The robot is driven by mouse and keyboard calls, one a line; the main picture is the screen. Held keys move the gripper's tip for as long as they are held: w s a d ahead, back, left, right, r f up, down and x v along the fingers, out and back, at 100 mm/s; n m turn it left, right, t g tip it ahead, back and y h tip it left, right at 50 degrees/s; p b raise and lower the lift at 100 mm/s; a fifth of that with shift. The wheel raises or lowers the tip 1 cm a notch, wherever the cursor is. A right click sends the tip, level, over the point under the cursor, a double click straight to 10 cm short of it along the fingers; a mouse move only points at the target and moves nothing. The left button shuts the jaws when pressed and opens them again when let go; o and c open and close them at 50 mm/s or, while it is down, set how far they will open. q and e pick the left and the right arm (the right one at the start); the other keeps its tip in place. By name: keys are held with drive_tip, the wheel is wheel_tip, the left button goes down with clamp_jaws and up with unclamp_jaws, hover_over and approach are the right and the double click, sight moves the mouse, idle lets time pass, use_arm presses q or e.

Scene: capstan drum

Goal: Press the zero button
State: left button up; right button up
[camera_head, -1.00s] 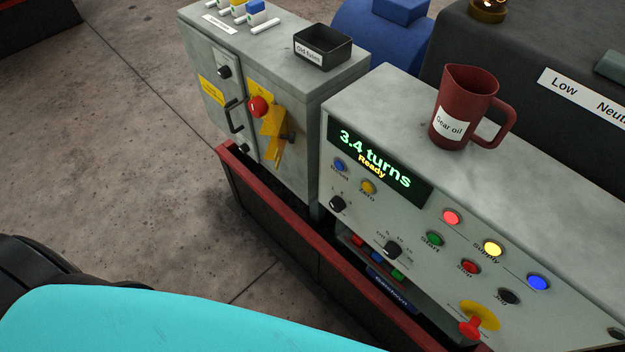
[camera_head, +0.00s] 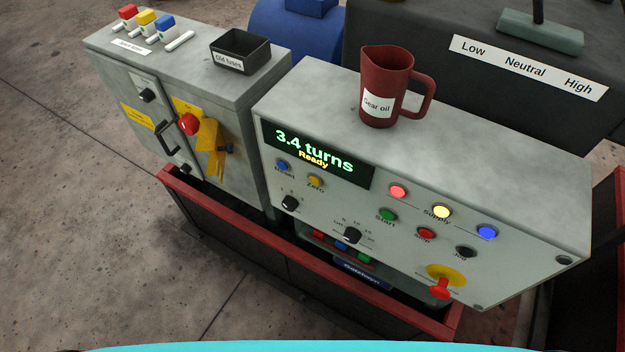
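The zero button (camera_head: 315,181) is a small yellow round button on the sloped front of the grey control panel (camera_head: 520,240). It sits below the display (camera_head: 318,155), which reads "3.4 turns" and "Ready" in lit letters. The blue Reset button (camera_head: 283,166) is just to its left, and a black rotary knob (camera_head: 290,203) is below it. Nothing covers the zero button. Neither of my grippers shows in the head view.
A red gear oil jug (camera_head: 385,90) stands on the panel top. Start (camera_head: 387,215), Stop (camera_head: 426,233) and Jog (camera_head: 465,252) buttons and a red emergency knob (camera_head: 439,289) are to the right. A red-edged rail (camera_head: 300,268) runs along the front. A grey fuse cabinet (camera_head: 120,75) stands left.

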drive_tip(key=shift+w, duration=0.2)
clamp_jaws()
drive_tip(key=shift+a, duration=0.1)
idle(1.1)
